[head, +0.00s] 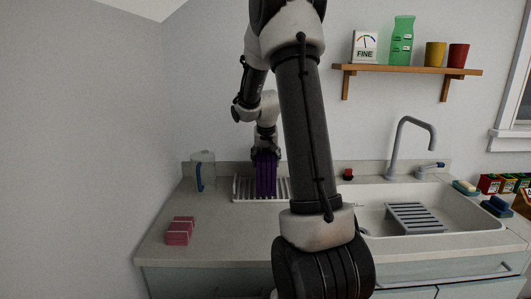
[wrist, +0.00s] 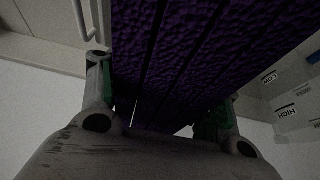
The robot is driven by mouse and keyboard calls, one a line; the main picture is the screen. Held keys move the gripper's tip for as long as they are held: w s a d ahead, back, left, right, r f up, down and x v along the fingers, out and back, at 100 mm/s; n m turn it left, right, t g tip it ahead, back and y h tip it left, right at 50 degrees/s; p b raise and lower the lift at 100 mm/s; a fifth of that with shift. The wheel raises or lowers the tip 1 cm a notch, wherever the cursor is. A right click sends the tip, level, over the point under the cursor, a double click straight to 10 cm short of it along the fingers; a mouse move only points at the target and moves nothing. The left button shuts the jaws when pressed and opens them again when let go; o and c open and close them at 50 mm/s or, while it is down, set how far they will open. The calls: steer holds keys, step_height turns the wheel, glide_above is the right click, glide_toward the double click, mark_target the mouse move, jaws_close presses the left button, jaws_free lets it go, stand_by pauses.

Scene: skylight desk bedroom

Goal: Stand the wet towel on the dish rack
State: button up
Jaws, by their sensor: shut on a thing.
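The purple towel (head: 266,178) hangs upright in folded panels from my gripper (head: 265,152) in the head view. Its lower end is at the white dish rack (head: 244,199) on the counter; I cannot tell whether it rests on the rack's floor. In the wrist view the towel (wrist: 190,50) fills the middle with dark, bumpy purple strips. My gripper (wrist: 160,120) is shut on it there, with a green-padded finger on each side. My arm hides the rack's right end in the head view.
A clear jug (head: 205,172) with a blue handle stands left of the rack. A pink folded stack (head: 180,231) lies on the front left counter (head: 215,247). The sink (head: 372,218) with a grey slatted insert is at right, under a wooden shelf (head: 410,70) of containers.

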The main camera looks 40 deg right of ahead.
steer(key=shift+f, duration=0.45)
steer(key=shift+f, duration=0.5)
steer(key=o, duration=1.4)
steer(key=v, duration=1.2)
